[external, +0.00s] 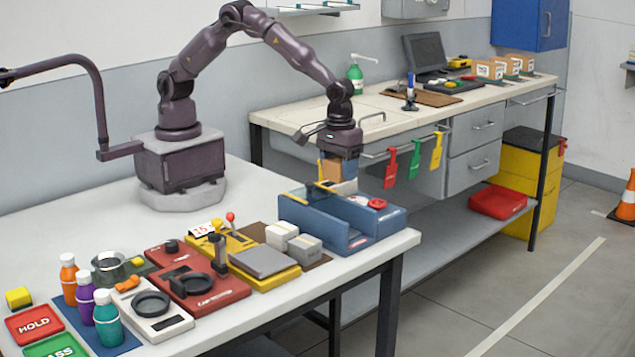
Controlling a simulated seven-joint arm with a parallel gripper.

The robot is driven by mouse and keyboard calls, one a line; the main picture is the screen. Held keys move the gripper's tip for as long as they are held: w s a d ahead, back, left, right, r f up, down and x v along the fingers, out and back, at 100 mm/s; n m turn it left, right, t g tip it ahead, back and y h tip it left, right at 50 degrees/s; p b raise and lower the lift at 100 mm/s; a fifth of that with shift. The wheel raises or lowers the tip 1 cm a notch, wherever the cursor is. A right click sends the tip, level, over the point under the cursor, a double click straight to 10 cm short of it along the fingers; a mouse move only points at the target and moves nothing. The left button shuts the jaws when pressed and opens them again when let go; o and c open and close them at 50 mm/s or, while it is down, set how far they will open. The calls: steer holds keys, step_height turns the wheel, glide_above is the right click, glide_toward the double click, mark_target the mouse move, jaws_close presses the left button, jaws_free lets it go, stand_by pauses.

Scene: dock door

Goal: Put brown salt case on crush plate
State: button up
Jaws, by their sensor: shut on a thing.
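The brown salt case (332,169) is a small tan-brown box held under my wrist. My gripper (340,166) is shut on it, above the back part of a blue open-topped fixture (338,220). Part of the case is hidden by a blue-grey finger on its right; I cannot tell whether its underside touches anything. A grey square plate (264,261) on a yellow base looks like the crush plate. Its top is bare, and it lies in front and to the left of my gripper.
White-grey boxes (294,240) stand right beside the plate. A lever with a red knob (230,218) rises behind it. A red device with a post (205,285) is on its left. Several bottles (84,295) stand at the front left. The table's right edge is near the blue fixture.

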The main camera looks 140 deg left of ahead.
steer(key=f, duration=1.3)
steer(key=shift+w+a, duration=0.2)
steer(key=shift+f, duration=0.15)
steer(key=o, duration=1)
